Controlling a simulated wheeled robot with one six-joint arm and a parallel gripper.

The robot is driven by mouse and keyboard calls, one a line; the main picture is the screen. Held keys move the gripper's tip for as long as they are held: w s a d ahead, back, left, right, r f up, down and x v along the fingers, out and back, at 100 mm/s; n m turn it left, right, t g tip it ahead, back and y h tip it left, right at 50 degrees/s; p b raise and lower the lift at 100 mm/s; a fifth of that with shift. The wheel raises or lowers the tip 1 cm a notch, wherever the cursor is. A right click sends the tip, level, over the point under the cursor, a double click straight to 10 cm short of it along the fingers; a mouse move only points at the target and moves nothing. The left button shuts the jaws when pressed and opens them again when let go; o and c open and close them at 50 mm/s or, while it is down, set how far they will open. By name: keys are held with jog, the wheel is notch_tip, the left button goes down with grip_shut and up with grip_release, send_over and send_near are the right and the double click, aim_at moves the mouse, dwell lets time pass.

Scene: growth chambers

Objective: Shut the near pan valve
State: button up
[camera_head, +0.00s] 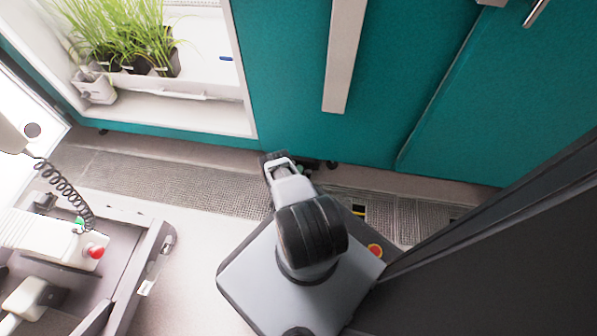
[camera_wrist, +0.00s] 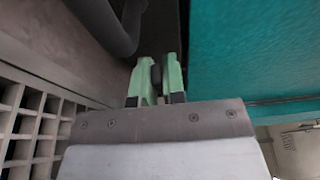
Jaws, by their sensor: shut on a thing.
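My gripper (camera_wrist: 158,62) shows in the wrist view with two pale green fingers. They are shut on a small dark upright piece (camera_wrist: 156,76), which looks like the handle of the pan valve. Most of that piece is hidden between the fingers and in shadow. A dark pipe (camera_wrist: 116,28) runs just left of the fingers. In the head view my gripper (camera_head: 304,163) is low down at the foot of the teal cabinet front, largely hidden by my arm. The valve and its pan cannot be made out there.
Teal chamber fronts (camera_head: 290,70) rise close beyond my gripper. A floor grating (camera_head: 190,187) runs along their foot; it also shows at left in the wrist view (camera_wrist: 40,125). Potted grass (camera_head: 120,45) stands in an open chamber. A grey cart (camera_head: 130,262) stands at lower left.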

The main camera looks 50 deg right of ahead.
grip_shut()
jog(key=shift+w+d+m+g, duration=0.1)
jog(key=shift+m+g, duration=0.3)
jog(key=shift+g, duration=0.2)
jog(key=shift+w+d+m+g, duration=0.1)
jog(key=shift+m+g, duration=0.3)
jog(key=shift+g, duration=0.2)
jog(key=o, duration=0.7)
grip_release()
jog(key=shift+c, duration=0.2)
jog(key=shift+a, duration=0.1)
jog(key=a, duration=0.4)
jog(key=s+a, duration=0.1)
jog(key=a, duration=0.4)
jog(key=s+a, duration=0.1)
jog(key=a, duration=0.3)
jog(key=shift+s+a, duration=0.1)
jog(key=shift+a, duration=0.15)
